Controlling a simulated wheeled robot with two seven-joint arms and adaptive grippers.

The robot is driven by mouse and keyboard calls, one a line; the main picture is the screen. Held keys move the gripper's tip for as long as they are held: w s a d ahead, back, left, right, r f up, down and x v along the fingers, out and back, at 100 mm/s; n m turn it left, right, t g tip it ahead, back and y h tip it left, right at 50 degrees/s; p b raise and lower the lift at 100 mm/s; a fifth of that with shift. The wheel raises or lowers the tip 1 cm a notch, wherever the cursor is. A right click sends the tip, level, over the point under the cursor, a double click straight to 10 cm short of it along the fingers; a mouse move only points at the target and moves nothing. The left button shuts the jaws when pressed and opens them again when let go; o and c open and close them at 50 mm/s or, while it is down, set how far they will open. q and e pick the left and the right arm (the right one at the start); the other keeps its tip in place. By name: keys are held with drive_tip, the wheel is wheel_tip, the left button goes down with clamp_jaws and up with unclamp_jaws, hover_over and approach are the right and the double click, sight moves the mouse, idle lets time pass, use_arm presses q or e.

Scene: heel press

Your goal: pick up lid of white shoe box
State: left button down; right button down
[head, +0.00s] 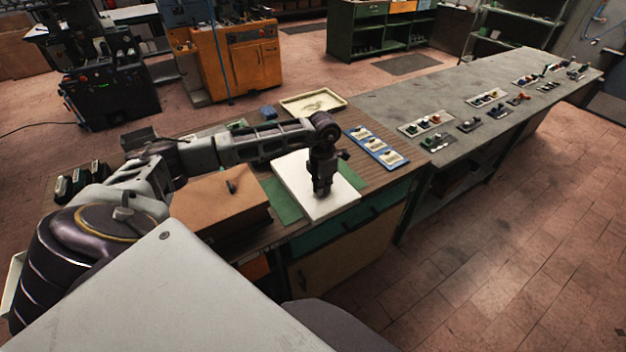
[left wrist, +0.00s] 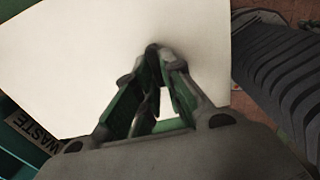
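The white shoe box (head: 302,182) lies on the workbench, partly over a green mat, with its pale flat lid on top. In the left wrist view the lid (left wrist: 85,60) fills most of the picture. My left gripper (head: 321,192) points down over the right half of the lid, its fingertips at or very close to the surface. In the left wrist view its fingers (left wrist: 155,58) come close together at the tips around a small dark spot. I cannot tell whether that is a lid knob or the fingertips themselves. My right gripper is not in view.
A brown box (head: 220,203) with a dark knob stands left of the white one. A blue card rack (head: 378,148) and a cream tray (head: 313,103) lie behind. A grey table (head: 450,95) with small part trays extends right. The floor at right is clear.

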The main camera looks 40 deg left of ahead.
use_arm(q)
drive_tip(key=shift+r, duration=0.15)
wheel_tip(320, 180, up, 10)
drive_tip(key=b, duration=0.2)
idle(0.7)
idle(0.5)
